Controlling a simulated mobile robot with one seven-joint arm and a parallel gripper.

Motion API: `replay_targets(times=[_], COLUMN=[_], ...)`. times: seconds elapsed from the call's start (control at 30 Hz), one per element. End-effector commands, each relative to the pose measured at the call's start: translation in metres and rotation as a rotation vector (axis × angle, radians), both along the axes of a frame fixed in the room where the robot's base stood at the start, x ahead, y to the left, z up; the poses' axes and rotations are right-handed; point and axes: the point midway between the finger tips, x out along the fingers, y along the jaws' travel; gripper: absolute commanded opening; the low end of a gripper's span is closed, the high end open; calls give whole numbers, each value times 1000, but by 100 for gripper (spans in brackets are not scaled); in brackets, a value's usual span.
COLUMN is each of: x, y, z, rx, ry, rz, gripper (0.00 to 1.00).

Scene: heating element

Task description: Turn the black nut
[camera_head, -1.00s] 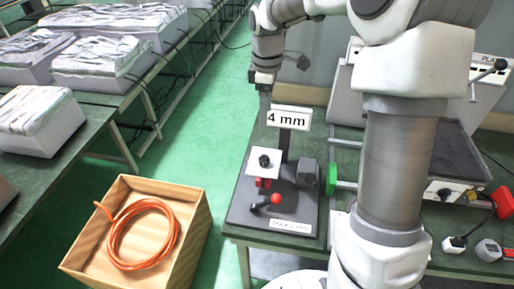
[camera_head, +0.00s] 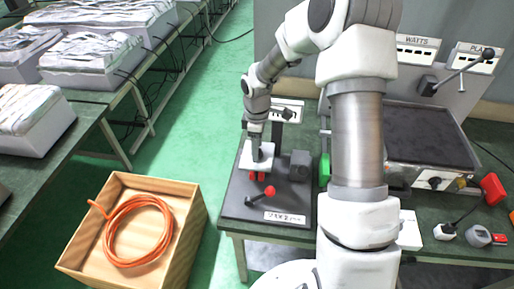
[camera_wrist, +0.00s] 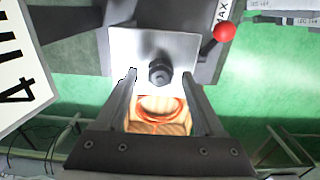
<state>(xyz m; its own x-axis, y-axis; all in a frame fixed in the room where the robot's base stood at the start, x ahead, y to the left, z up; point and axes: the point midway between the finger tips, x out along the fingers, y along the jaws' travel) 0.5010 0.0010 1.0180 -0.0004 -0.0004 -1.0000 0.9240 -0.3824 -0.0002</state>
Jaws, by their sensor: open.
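The black nut (camera_wrist: 159,72) shows in the wrist view, in the middle of a white square plate (camera_wrist: 145,45). My gripper (camera_wrist: 158,78) is open, with one finger on each side of the nut and visible space between. I cannot tell how far the fingertips reach along the nut. In the head view my gripper (camera_head: 257,154) is over the white plate (camera_head: 246,161) of the dark machine (camera_head: 236,203) and hides the nut.
A lever with a red ball (camera_head: 270,191) stands in front of the plate. A dark block (camera_head: 300,165) is to the right. A wooden box (camera_head: 185,214) with an orange coil (camera_head: 113,238) stands at left.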

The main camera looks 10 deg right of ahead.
Motion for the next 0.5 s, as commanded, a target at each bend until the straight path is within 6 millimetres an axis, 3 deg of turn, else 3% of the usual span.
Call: replay_targets(times=[0.37, 0.4, 0.5], x=[0, 0, 0], y=[0, 0, 0], z=[-9, -9, -9], rx=[1, 1, 1], ry=[0, 0, 0], rz=[0, 0, 0], gripper=[70, 68, 50])
